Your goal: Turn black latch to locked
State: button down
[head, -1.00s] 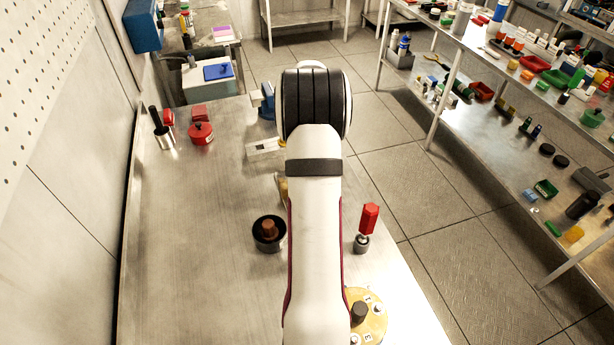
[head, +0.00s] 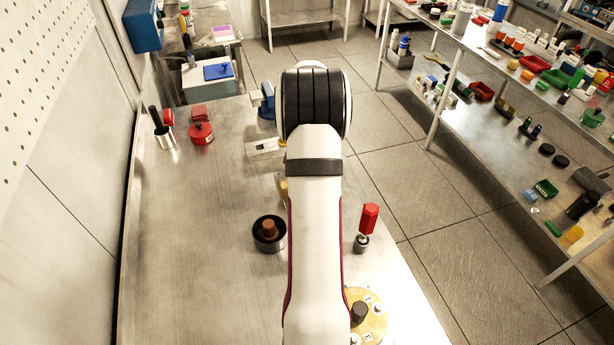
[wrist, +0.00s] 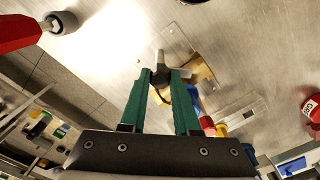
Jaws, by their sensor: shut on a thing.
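In the wrist view my gripper (wrist: 163,76), with its two green fingers, is shut on a dark piece (wrist: 160,71), which looks like the black latch. A grey cylindrical end of it sticks up past the fingertips. A yellow-tan base (wrist: 180,92) shows behind and between the fingers. I cannot read the latch's angle or any locked mark. In the head view my arm hides the gripper and latch; only a tan edge (head: 283,188) shows beside the arm.
A black round holder with a brown knob (head: 268,236) stands left of my arm. A red-handled piece (head: 369,218) and a yellow disc (head: 372,325) stand right. The left bench (head: 190,250) is clear.

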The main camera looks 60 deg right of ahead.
jog(key=m, duration=0.4)
jog(key=shift+m, duration=2.5)
jog(key=c, duration=0.6)
grip_release()
jog(key=shift+c, duration=0.2)
notch_tip(320, 180, up, 16)
jog(key=shift+f, duration=0.1)
